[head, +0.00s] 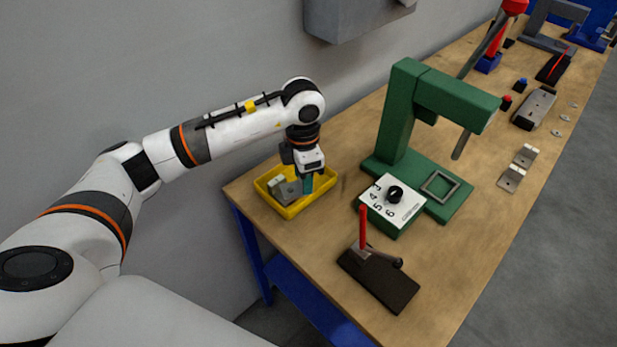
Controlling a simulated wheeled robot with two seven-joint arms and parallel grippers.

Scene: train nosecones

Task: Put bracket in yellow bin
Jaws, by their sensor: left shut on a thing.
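The yellow bin (311,203) stands on the near left corner of the workbench. My left gripper (306,186) points down into the bin, its teal fingertips low between the bin's walls. It is shut on a grey metal bracket (289,193), which shows just left of the fingers, inside the bin's outline. The fingers partly hide the bracket, and I cannot tell whether it touches the bin floor. Two more metal brackets, one (525,155) behind the other (512,178), lie on the right side of the bench. My right gripper is not in view.
A green press (397,120) with a white dial box (393,205) stands right of the bin. A dark plate with a red-handled tool (378,279) lies in front. A grey wall box (350,20) hangs behind. Bare wood lies between bin and plate.

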